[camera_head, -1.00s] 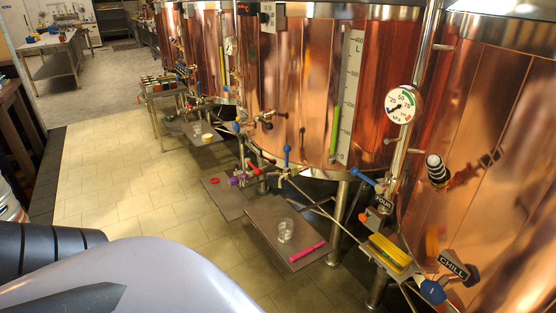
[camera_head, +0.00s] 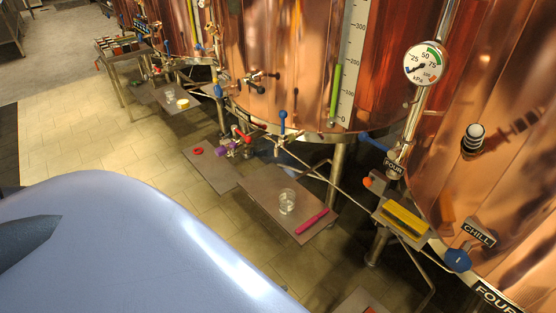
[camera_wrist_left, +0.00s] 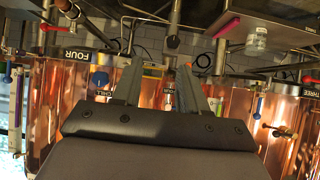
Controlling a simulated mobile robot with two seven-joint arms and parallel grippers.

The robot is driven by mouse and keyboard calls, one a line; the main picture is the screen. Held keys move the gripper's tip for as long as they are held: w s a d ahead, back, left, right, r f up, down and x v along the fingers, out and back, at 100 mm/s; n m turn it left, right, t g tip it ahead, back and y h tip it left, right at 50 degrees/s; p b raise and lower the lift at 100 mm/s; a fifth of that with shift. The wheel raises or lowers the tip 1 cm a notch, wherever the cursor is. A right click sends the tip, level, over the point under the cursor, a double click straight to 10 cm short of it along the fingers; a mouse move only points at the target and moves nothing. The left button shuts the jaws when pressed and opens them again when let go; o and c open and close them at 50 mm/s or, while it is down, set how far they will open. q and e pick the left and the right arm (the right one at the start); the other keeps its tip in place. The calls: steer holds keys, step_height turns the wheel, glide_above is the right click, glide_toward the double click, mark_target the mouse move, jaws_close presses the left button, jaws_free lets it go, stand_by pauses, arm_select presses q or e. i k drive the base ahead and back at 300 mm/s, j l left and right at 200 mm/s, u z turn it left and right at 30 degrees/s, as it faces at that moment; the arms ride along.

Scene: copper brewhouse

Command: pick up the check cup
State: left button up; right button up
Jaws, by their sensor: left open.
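A clear cup (camera_head: 288,202) stands upright on a brown shelf (camera_head: 262,212) in front of the copper tanks, with a magenta bar (camera_head: 312,221) lying beside it. In the left wrist view the cup (camera_wrist_left: 257,41) shows at the upper right, at the edge of the shelf (camera_wrist_left: 290,28). My left gripper (camera_wrist_left: 157,78) is open and empty, its fingers apart from the cup. In the head view a large pale part of my arm fills the lower left, and the gripper's fingers do not show. My right gripper is in neither view.
A second clear cup (camera_head: 169,95) stands on a farther shelf beside a yellow item (camera_head: 183,103). A red ring (camera_head: 198,151) lies on the neighbouring shelf. Pipes, a blue-handled valve (camera_head: 282,122) and a yellow block (camera_head: 405,220) are close by. Tiled floor is clear at left.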

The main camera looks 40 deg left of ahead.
mark_target(287, 196)
steer(key=j, duration=0.8)
steer(key=i+j, duration=0.45)
steer(key=i, duration=0.05)
